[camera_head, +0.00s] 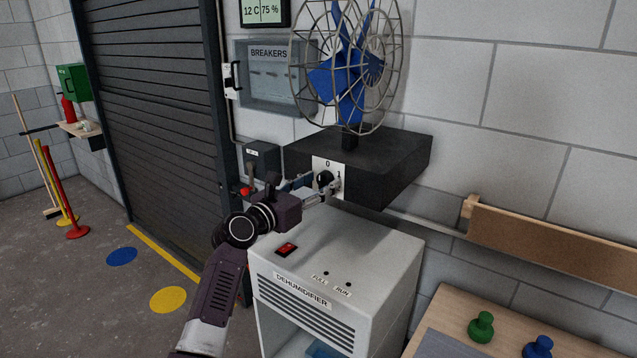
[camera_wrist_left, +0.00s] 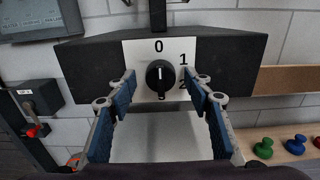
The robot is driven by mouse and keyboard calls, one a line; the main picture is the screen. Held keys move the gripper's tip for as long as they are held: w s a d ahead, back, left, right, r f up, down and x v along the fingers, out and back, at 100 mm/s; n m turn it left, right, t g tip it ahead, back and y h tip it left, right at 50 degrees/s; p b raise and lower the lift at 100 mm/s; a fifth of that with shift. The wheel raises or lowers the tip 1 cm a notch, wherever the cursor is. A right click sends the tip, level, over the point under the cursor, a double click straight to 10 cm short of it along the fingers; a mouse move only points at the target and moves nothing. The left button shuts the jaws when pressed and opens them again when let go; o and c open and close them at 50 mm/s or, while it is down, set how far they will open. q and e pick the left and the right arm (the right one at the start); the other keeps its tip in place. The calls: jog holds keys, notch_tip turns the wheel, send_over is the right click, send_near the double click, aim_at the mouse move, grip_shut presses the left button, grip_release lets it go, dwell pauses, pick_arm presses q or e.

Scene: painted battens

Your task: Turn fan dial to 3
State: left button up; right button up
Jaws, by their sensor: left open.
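The fan dial (camera_wrist_left: 160,75) is a round black knob on a white plate (camera_wrist_left: 135,53) on the front of the fan's black base (camera_wrist_left: 228,62). Its white mark points up, toward 0. The dial also shows in the head view (camera_head: 325,178). My left gripper (camera_wrist_left: 160,82) is open, its blue-padded fingers on either side of the dial and apart from it. In the head view the left gripper (camera_head: 318,187) is at the plate, partly hiding it. My right gripper is not in view.
The caged blue fan (camera_head: 347,65) stands on the base. A white dehumidifier (camera_head: 330,255) stands below my left gripper. A grey switch box with a red-tipped lever (camera_head: 262,160) is close on the left. Green (camera_head: 481,326) and blue (camera_head: 538,347) knobs stand at lower right.

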pick_arm(q)
jog(key=shift+w+d, duration=0.1)
jog(key=shift+d, duration=0.05)
jog(key=c, duration=1.2)
jog(key=shift+o, duration=0.2)
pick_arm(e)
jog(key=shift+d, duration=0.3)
